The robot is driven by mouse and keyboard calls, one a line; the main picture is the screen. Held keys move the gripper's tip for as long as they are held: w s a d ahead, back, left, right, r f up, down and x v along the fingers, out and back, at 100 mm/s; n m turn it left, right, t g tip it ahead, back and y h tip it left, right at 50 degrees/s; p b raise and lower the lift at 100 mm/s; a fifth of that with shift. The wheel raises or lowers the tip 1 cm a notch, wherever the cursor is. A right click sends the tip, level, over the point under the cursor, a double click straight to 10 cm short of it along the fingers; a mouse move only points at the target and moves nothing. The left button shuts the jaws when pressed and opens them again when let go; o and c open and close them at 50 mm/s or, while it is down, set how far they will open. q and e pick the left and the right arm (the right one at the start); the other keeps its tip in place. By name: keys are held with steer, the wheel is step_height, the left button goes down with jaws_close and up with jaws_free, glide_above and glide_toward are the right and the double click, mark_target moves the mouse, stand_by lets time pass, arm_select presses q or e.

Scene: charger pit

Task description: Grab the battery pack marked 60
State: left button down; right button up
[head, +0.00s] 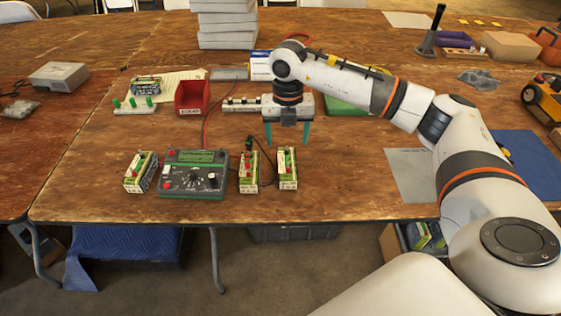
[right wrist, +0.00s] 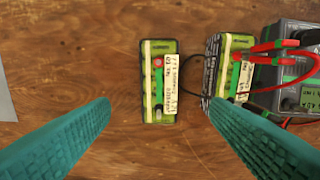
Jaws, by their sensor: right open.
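Three green and white battery packs stand near the table's front: a left one (head: 140,172), a middle one (head: 248,171) and a right one (head: 288,168). I cannot read their numbers surely. My right gripper (head: 288,136) is open and empty, just behind and above the right pack. In the right wrist view that pack (right wrist: 159,85) stands beyond and between the spread teal fingers, untouched, with a red terminal and a white handwritten label. The middle pack (right wrist: 229,65) has clips on it and is partly covered by a finger. My left gripper is not in view.
A tester (head: 194,174) with a dial sits between the left and middle packs, its leads running to the middle pack. A red bin (head: 192,95) stands behind it. A grey sheet (head: 408,172) lies to the right.

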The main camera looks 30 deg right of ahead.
mark_target(287, 162)
steer(key=f, duration=0.1)
steer(key=s+f, duration=0.1)
steer(key=shift+f, duration=0.35)
steer(key=shift+s+f, duration=0.2)
steer(key=shift+f, duration=0.75)
steer(key=shift+w+f, duration=0.2)
steer(key=shift+f, duration=0.15)
step_height(287, 162, down, 4)
steer(key=shift+w+f+p, duration=0.15)
steer(key=shift+p, duration=0.15)
steer(key=shift+f, duration=0.45)
steer(key=c, duration=1.5)
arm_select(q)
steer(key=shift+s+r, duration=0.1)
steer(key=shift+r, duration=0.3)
arm_select(e)
steer(key=shift+w+r, duration=0.1)
jaws_close()
